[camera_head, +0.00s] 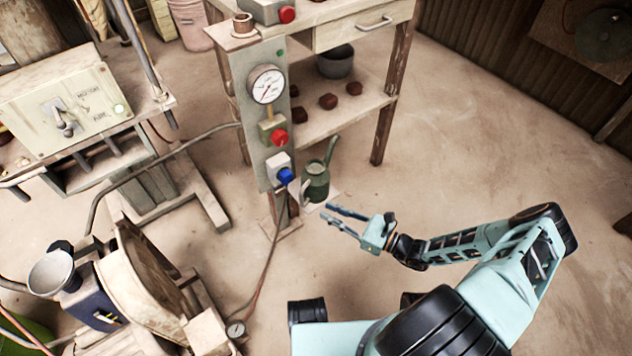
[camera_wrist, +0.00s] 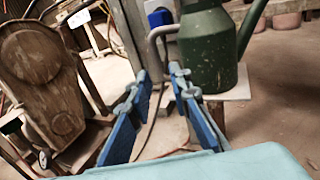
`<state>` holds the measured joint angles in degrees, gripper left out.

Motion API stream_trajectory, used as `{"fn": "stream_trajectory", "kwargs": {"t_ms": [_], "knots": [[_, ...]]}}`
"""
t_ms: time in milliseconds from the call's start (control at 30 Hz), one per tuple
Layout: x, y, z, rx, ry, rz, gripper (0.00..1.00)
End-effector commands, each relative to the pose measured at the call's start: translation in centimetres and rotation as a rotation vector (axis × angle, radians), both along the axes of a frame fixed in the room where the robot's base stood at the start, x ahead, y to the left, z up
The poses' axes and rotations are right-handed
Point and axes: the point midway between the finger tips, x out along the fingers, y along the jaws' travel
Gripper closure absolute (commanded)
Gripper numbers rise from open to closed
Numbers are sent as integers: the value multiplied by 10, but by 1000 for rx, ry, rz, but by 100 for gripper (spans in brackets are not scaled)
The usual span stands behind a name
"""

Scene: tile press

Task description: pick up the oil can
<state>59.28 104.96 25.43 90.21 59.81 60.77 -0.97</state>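The oil can (camera_head: 316,181) is dark green with a long thin spout and a side handle. It stands upright on a small pale plate (camera_head: 325,197) beside the grey gauge panel. In the wrist view the oil can (camera_wrist: 208,50) is at the upper right, with its grey handle (camera_wrist: 160,45) turned toward my gripper. My gripper (camera_head: 337,215) is open and empty, just right of and below the can in the head view. In the wrist view its two blue fingers (camera_wrist: 160,85) are spread, their tips close below the handle. I cannot tell whether they touch it.
The gauge panel (camera_head: 256,115) has a red knob (camera_head: 280,137) and a blue knob (camera_head: 285,175) close to the can. A hose (camera_head: 272,262) runs down to the floor. A wooden machine (camera_head: 145,280) stands at the lower left. The floor at right (camera_head: 480,140) is clear.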

Motion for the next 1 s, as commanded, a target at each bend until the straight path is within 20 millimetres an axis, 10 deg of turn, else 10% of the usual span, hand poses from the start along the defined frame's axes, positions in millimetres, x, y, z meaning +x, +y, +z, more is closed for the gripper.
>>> {"fn": "stream_trajectory", "kwargs": {"t_ms": [700, 1000], "knots": [[47, 85, 1, -2, 1, 5, 81], [50, 88, 3, -3, 1, 3, 81]]}}
